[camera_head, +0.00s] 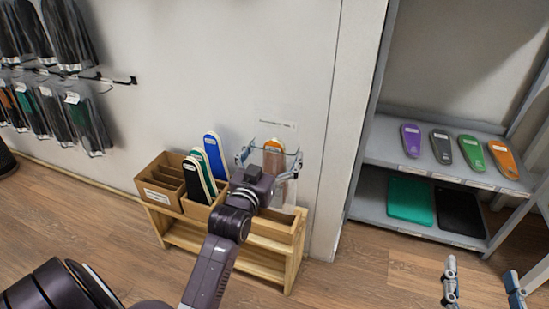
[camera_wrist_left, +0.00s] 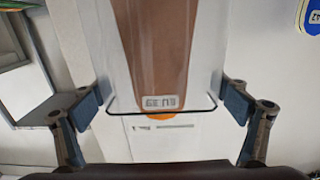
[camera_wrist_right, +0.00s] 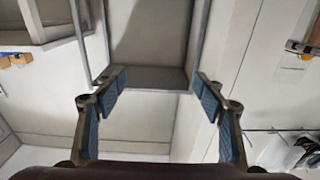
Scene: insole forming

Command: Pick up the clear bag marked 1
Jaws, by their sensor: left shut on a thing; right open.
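My left gripper (camera_head: 268,160) is over the wooden stand and shut on a clear bag (camera_head: 291,158). In the left wrist view its two blue pads press the sides of the clear bag (camera_wrist_left: 205,60), which has a dark lower edge. A brown insole with a white label (camera_wrist_left: 163,102) shows through the bag; I cannot tell whether it is inside or behind. No mark 1 is readable on the bag. My right gripper (camera_head: 482,290) is open and empty at the lower right, and its spread fingers also show in the right wrist view (camera_wrist_right: 158,92).
The wooden stand (camera_head: 262,268) holds a cardboard divider box (camera_head: 152,196) and upright blue, green and black insoles. A grey shelf (camera_head: 375,158) at right carries several coloured insoles, with green and black sheets (camera_head: 410,200) below. Bags hang on the left wall.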

